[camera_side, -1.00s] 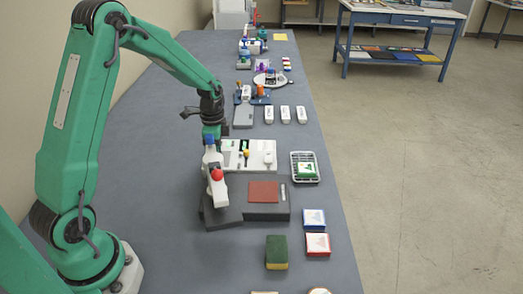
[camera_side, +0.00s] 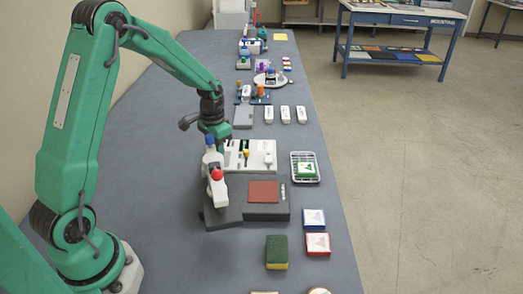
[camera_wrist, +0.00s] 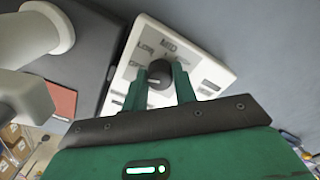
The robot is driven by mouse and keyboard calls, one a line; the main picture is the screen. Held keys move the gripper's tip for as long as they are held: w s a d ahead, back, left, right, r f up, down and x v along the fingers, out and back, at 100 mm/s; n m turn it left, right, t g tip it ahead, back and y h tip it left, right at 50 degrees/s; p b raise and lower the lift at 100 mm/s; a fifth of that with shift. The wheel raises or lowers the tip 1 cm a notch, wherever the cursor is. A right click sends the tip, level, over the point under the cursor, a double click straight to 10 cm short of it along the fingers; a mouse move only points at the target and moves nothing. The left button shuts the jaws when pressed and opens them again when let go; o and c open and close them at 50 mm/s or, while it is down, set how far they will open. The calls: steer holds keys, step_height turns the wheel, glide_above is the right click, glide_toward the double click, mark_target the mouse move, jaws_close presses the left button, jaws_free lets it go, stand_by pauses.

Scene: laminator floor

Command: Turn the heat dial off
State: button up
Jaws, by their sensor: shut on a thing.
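The heat dial (camera_wrist: 160,73) is a dark round knob with a pale pointer line, on a white control panel (camera_wrist: 205,65). In the wrist view, my gripper (camera_wrist: 161,76) has its two green fingers shut on the dial, one on each side. Printed labels, one reading MED, surround the dial. The pointer lies roughly level in that picture; which label it points to is unclear. In the side view, the panel (camera_side: 262,147) shows beyond the dark laminator base (camera_side: 266,213), while the dial and my fingertips are hidden behind a white post.
The white post with a red knob (camera_side: 217,174) stands close in front of my gripper. A green-and-yellow sponge (camera_side: 276,252) and two small boxes lie nearer. Bare table shows to the left.

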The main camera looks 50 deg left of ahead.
steer(key=shift+n, duration=0.4)
steer(key=o, duration=1)
steer(key=shift+c, duration=0.2)
steer(key=shift+r, duration=0.1)
step_height(320, 180, up, 7)
steer(key=shift+f, duration=0.1)
steer(key=shift+r, duration=0.45)
